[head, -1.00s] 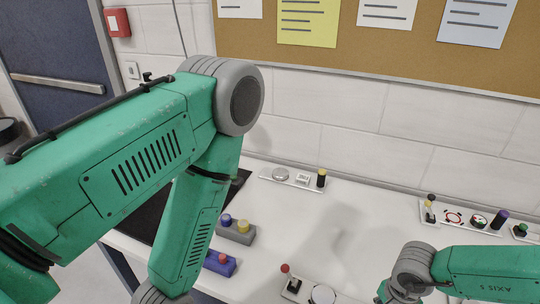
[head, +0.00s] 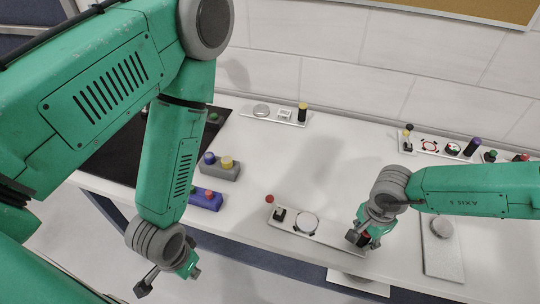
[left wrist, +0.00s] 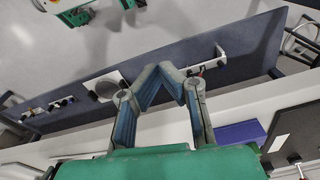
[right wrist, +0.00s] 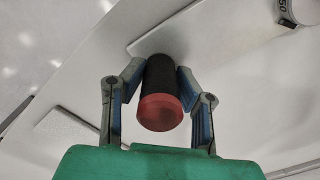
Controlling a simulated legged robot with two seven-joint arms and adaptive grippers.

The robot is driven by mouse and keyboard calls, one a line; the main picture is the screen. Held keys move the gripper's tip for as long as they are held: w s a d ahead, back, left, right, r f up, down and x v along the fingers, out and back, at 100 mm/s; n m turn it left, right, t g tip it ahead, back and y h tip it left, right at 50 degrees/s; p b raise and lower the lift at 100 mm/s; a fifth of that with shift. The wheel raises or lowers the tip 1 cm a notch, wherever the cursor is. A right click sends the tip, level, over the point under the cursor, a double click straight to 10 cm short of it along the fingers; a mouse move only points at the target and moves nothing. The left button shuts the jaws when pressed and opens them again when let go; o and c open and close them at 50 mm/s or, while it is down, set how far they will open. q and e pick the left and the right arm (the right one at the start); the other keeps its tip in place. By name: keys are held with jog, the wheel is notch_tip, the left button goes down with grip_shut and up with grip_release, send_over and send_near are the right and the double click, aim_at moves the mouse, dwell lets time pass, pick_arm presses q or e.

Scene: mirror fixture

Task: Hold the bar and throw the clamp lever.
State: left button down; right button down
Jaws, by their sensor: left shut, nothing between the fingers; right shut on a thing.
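A white plate (head: 330,241) lies near the table's front edge. At its left end a lever with a red knob (head: 269,199) rises beside a dark block (head: 280,214), and a round disc (head: 306,223) sits next to it. My right gripper (head: 363,238) is at the plate's right end, shut on a black bar with a red end. That bar (right wrist: 160,92) shows between both fingers in the right wrist view, its red end towards the camera. My left gripper (head: 169,281) hangs low in front of the table, shut and empty, left of the lever. Its fingers (left wrist: 170,75) show in the left wrist view.
A grey box with blue and yellow knobs (head: 218,172) and a blue box (head: 205,201) stand left of the plate. More fixture plates lie at the back (head: 273,116) and back right (head: 430,147). A pale tray (head: 441,250) lies right. The table's middle is clear.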

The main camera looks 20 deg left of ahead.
aim_at(274, 204)
pick_arm(q)
jog(key=w+r+n, duration=0.1)
jog(key=w+n, duration=0.1)
jog(key=w, duration=0.3)
jog(key=w+r+n+t+y, duration=0.1)
jog(key=w+n, duration=0.2)
jog(key=w, duration=0.2)
jog(key=w+a+r+n+y, duration=0.1)
jog(key=w+n, duration=0.2)
jog(key=w, duration=0.2)
jog(key=w+d+r+n+g+h, duration=0.1)
jog(key=w+d+r+n, duration=0.3)
jog(key=w+r+n, duration=0.4)
jog(key=shift+w+d+r+n+h, duration=0.2)
jog(key=shift+w+r+n+h, duration=0.2)
jog(key=shift+w+r+h, duration=0.3)
jog(key=shift+f, duration=0.1)
jog(key=f, duration=0.9)
jog(key=shift+w+f, duration=0.2)
jog(key=shift+w, duration=0.1)
jog(key=d, duration=0.2)
jog(key=shift+s+d+r, duration=0.15)
jog(key=shift+d, duration=0.15)
jog(key=shift+s+d+r, duration=0.1)
jog(key=shift+d+r, duration=0.1)
jog(key=shift+d, duration=0.4)
